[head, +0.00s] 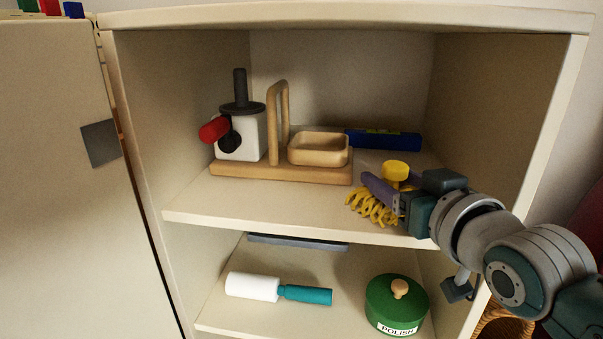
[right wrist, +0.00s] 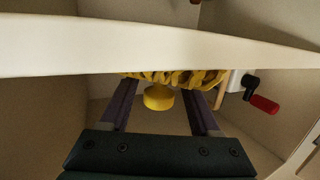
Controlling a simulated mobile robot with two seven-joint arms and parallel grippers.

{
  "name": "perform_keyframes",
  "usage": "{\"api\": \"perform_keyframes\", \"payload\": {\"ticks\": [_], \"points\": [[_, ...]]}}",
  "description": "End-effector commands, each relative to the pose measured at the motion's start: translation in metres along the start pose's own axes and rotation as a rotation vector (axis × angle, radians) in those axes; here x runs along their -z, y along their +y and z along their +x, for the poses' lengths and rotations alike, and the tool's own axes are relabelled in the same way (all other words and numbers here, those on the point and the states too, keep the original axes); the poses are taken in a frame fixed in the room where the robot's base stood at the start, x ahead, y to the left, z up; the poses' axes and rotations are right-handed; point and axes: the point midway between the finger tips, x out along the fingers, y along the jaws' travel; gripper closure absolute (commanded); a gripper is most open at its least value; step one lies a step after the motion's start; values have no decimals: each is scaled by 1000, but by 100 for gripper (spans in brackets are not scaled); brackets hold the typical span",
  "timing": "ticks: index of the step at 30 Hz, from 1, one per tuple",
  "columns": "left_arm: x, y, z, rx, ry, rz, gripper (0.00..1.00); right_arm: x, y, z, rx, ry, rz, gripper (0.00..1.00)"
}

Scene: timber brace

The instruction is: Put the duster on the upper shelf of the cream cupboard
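The duster (head: 370,208) has a yellow fringe and a round yellow knob. In the head view it is at the right front of the upper shelf (head: 290,212) of the cream cupboard (head: 340,20), and its fringe appears to rest on the board. My right gripper (head: 380,187) reaches in from the right at the duster. In the right wrist view the two purple fingers stand apart on either side of the yellow knob (right wrist: 158,98), with visible gaps. The fingertips reach the fringe (right wrist: 180,77), which a pale board edge partly hides. My left gripper is not in view.
The upper shelf also holds a white grinder (head: 240,138) with a red handle, a wooden stand (head: 280,172) and a blue box (head: 385,140). Below are a white and teal roller (head: 255,287) and a green polish tin (head: 392,310). The door (head: 60,180) stands open at left.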

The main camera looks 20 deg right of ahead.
Motion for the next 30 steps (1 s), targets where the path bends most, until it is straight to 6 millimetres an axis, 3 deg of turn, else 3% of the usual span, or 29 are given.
{"api": "perform_keyframes", "payload": {"ticks": [13, 24, 30], "points": [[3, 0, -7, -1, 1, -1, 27, 4, 0, -8, 0, -2, 0, 27], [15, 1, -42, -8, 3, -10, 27, 5, 0, -84, -1, -6, 1, 27], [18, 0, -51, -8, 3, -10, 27, 4, 0, -112, 0, -1, 1, 27]]}}
